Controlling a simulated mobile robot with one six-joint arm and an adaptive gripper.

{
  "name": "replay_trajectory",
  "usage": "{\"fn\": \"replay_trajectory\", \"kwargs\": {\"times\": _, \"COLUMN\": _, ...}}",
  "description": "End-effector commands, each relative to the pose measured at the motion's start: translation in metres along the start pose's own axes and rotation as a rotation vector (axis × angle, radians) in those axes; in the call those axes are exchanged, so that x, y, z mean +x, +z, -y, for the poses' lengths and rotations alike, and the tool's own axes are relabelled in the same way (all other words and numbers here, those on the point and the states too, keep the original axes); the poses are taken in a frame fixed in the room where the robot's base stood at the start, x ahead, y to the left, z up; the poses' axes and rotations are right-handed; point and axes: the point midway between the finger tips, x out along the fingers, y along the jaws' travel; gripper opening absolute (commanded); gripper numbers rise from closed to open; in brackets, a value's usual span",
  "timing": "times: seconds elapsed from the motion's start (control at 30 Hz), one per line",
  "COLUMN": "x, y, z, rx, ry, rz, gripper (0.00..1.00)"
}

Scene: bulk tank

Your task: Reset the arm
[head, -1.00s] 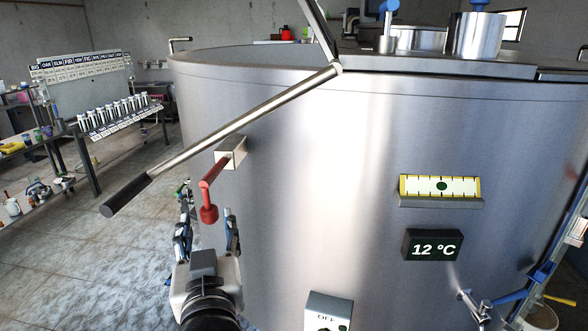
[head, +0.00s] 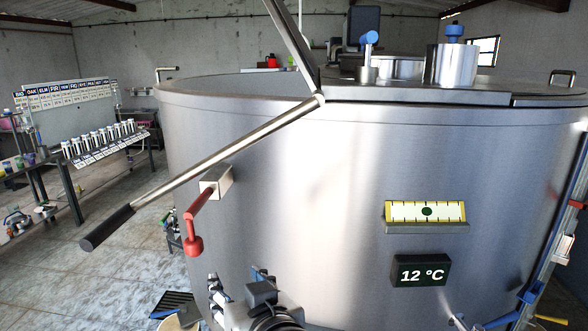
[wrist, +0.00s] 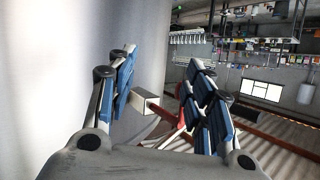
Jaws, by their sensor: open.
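My gripper (head: 238,282) is at the bottom of the head view, in front of the steel tank (head: 330,180). Its blue-padded fingers are spread open with nothing between them, as the wrist view (wrist: 160,85) also shows. A red-handled lever (head: 194,228) hangs down from a pale square block (head: 216,182) on the tank wall, above and left of my gripper. The gripper is apart from it in the head view. In the wrist view the pale block (wrist: 145,101) appears behind the fingers.
A long bar with a black grip (head: 106,228) slants out from the lid, above and left of my gripper. A yellow-framed gauge (head: 426,211) and a "12 °C" display (head: 420,271) are on the tank wall. A rack of vials (head: 103,141) stands at left. Open floor lies left of the tank.

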Motion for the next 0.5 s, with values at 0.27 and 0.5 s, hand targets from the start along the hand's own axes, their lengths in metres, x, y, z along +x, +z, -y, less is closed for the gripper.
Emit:
{"fn": "replay_trajectory", "kwargs": {"times": 0.27, "x": -0.092, "y": 0.077, "z": -0.095, "rx": 0.079, "ry": 0.149, "rz": 0.414, "gripper": 0.47}}
{"fn": "replay_trajectory", "kwargs": {"times": 0.5, "x": -0.184, "y": 0.137, "z": -0.143, "rx": 0.185, "ry": 0.358, "rz": 0.697, "gripper": 0.47}}
